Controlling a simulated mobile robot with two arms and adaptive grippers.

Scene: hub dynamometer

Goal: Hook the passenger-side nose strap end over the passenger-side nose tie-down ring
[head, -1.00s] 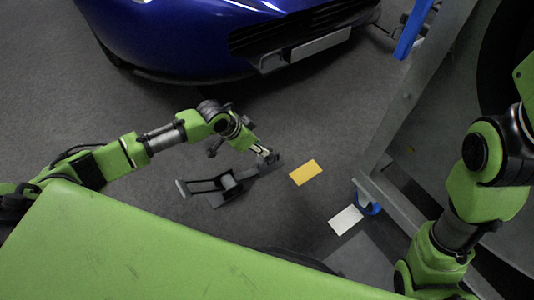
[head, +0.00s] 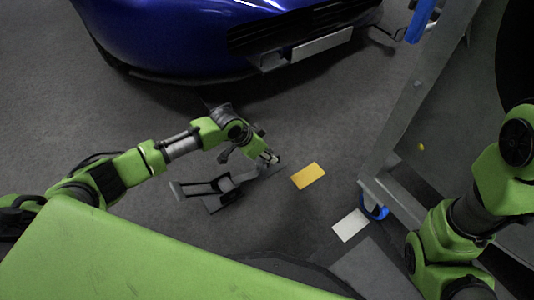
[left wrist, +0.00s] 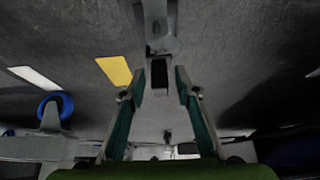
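My left gripper (head: 270,158) hangs low over the dark floor, at the right end of a grey and black metal device (head: 220,188). In the left wrist view the two fingers of my left gripper (left wrist: 160,92) are apart. A grey bar with a dark square end (left wrist: 160,72) shows between and beyond them; I cannot tell whether they touch it. The blue car's nose (head: 180,40) is beyond the gripper. I cannot pick out the nose strap end or the tie-down ring for certain. My right arm is at the right, its gripper out of view.
A yellow card (head: 308,175) and a white card (head: 350,225) lie on the floor right of my left gripper. A grey metal cart or frame (head: 390,150) with a blue-rimmed caster (head: 374,206) stands at the right. Open floor (head: 60,100) lies to the left.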

